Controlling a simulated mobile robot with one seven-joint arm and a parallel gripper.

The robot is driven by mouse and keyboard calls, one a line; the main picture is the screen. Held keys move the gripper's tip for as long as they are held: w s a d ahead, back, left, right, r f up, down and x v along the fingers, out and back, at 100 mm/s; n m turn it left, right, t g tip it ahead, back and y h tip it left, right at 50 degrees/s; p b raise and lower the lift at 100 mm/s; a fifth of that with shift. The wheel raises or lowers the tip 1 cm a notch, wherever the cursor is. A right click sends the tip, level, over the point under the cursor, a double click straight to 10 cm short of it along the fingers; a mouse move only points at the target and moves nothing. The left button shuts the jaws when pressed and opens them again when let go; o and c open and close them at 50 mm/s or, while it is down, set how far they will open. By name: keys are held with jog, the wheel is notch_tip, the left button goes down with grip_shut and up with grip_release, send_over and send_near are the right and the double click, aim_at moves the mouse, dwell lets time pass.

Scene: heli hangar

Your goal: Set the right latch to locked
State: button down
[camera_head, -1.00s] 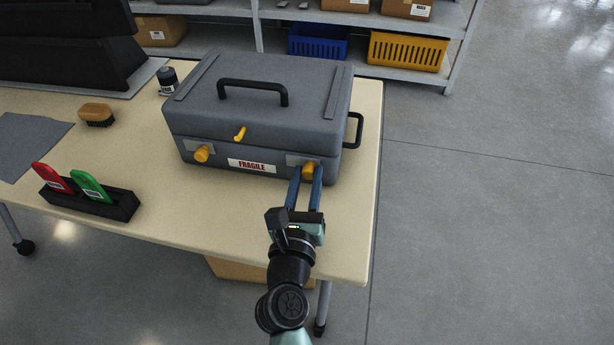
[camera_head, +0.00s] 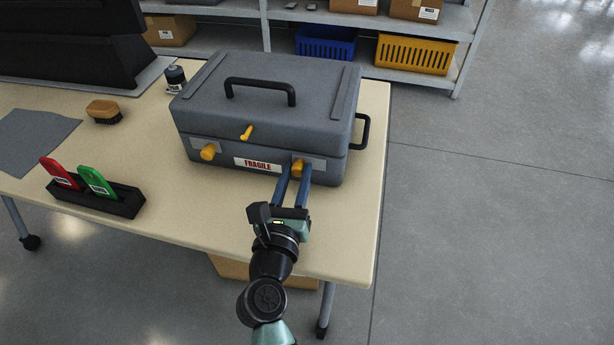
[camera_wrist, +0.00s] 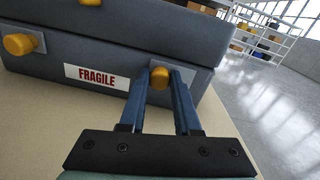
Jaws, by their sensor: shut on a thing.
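A grey hard case (camera_head: 262,100) stands closed on the table. Its front carries a yellow left latch knob (camera_head: 208,152), a yellow right latch knob (camera_head: 297,168) and a small yellow lever (camera_head: 246,132) higher up between them. A FRAGILE label (camera_head: 258,164) lies between the knobs. My gripper (camera_head: 294,176) reaches the case front with its blue fingers on either side of the right latch knob, shut on it. In the wrist view the right latch (camera_wrist: 159,77) shows between the fingertips, and the left latch (camera_wrist: 20,44) is free. The fingers partly hide the right latch's plate.
The table (camera_head: 215,215) has free room in front of the case. A black holder (camera_head: 112,204) with a red and a green tag stands at the left. A brush (camera_head: 104,111) and a dark jar (camera_head: 175,78) lie farther back. The case's side handle (camera_head: 362,131) juts out right.

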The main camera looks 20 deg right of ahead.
jog(key=shift+w+a, duration=0.15)
jog(key=shift+a, duration=0.15)
jog(key=c, duration=0.6)
grip_release()
jog(key=v, duration=1.3)
jog(key=shift+p, duration=0.3)
jog(key=shift+d, duration=0.1)
